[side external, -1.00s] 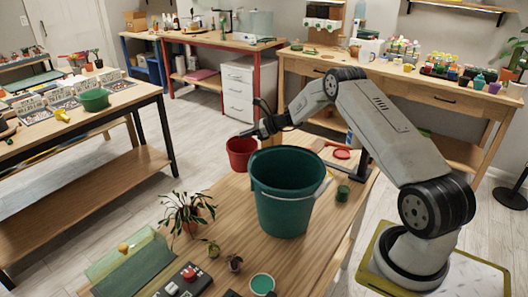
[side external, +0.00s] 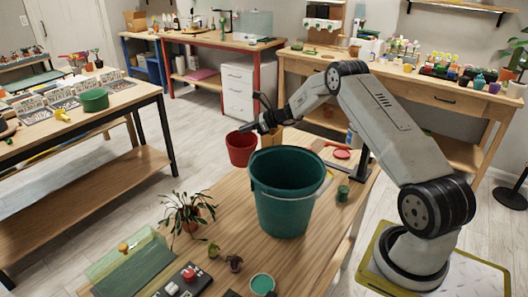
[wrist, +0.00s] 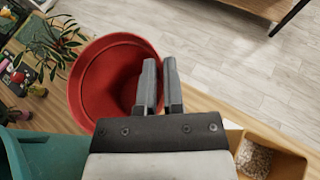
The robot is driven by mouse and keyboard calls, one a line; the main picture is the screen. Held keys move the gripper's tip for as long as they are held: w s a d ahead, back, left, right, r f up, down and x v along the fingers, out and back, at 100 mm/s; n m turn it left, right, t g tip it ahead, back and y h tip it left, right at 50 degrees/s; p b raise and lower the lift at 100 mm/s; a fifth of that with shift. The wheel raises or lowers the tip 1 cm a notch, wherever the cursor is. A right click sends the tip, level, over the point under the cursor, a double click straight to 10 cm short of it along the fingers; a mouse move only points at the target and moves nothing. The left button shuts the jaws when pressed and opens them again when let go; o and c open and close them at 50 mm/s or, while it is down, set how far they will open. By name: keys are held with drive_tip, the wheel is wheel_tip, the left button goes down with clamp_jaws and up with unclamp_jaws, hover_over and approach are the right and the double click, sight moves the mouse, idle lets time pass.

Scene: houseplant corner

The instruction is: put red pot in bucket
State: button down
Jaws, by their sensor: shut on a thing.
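The red pot (side external: 241,153) is upright just behind and left of the green bucket (side external: 284,209), near the table's far left edge. My gripper (side external: 252,129) is shut on the pot's rim from above. In the wrist view, the fingers (wrist: 160,88) pinch the right side of the red pot (wrist: 92,78), which looks empty. The bucket stands on the wooden table, with its handle hanging down the front. Part of the bucket (wrist: 45,153) shows at the lower left of the wrist view. Whether the pot's base touches the table is hard to tell.
A spiky-leaved plant (side external: 188,212) stands left of the bucket. Small seedlings and a green tray (side external: 135,273) lie at the table's near end. A wooden box with pebbles (wrist: 256,158) is right of my gripper. A small green pot (side external: 342,193) stands right of the bucket.

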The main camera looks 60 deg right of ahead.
wheel_tip(320, 180, up, 24)
drive_tip(key=s+a+g+y, duration=0.1)
drive_tip(key=s+a, duration=0.4)
drive_tip(key=s, duration=0.4)
drive_tip(key=s+a, duration=0.4)
drive_tip(key=s, duration=0.5)
drive_tip(key=shift+a+f, duration=0.2)
drive_tip(key=shift+f, duration=2.55)
drive_tip(key=shift+f, duration=0.1)
approach(256, 167)
drive_tip(key=w+a+r, duration=0.1)
drive_tip(key=w+r, duration=0.1)
drive_tip(key=w+a+r, duration=0.1)
drive_tip(key=r, duration=0.1)
drive_tip(key=shift+a, duration=0.3)
drive_tip(key=shift+f, duration=0.15)
drive_tip(key=shift+s+f, duration=0.1)
drive_tip(key=shift+f, duration=1.95)
drive_tip(key=shift+f, duration=0.6)
